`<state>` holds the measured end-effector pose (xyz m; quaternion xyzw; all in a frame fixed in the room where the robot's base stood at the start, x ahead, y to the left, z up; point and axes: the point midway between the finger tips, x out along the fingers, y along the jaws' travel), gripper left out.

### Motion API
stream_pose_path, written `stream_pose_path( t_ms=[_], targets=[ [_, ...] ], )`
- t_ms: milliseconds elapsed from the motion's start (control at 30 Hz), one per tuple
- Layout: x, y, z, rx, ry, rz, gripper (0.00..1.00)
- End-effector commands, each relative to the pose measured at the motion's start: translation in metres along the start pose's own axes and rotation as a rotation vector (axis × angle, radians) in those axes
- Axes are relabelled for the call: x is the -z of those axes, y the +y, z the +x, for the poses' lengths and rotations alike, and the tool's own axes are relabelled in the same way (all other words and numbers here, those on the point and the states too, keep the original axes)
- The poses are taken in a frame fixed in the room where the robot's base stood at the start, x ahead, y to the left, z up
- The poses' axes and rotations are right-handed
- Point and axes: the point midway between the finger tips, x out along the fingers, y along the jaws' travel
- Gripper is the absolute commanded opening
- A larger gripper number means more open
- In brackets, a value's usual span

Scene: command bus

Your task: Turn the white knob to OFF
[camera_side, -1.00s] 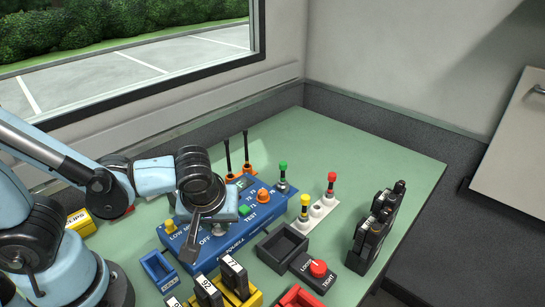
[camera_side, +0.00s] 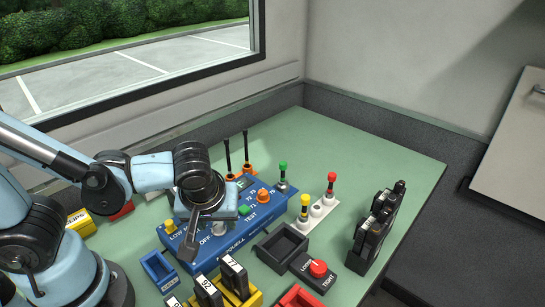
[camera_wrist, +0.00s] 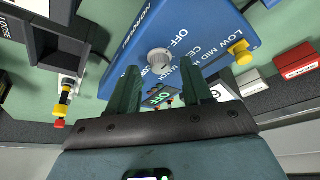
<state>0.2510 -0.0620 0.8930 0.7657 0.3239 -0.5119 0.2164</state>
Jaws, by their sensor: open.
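The white knob (camera_wrist: 159,60) sits on the blue panel (camera_wrist: 209,38), beside printed words including OFF. In the wrist view it lies just past and between the tips of my gripper (camera_wrist: 160,75), whose two green fingers are apart with nothing between them. I cannot tell whether a finger touches the knob, nor clearly which word it points to.
A yellow button (camera_side: 170,226), a green button (camera_side: 244,210) and an orange knob (camera_side: 263,196) stand on the panel. Black levers rise behind it. A black tray (camera_side: 281,244) and a red LOOSE/TIGHT knob (camera_side: 318,268) are to the right.

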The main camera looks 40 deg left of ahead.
Motion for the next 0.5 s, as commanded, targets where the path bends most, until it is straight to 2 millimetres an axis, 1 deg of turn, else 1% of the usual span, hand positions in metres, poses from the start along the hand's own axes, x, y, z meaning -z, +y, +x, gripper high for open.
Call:
stream_pose_path(
  t_ms=[500],
  targets=[
    [0.000, -0.001, -0.059, -0.001, 0.000, 0.002, 0.49]
  ],
)
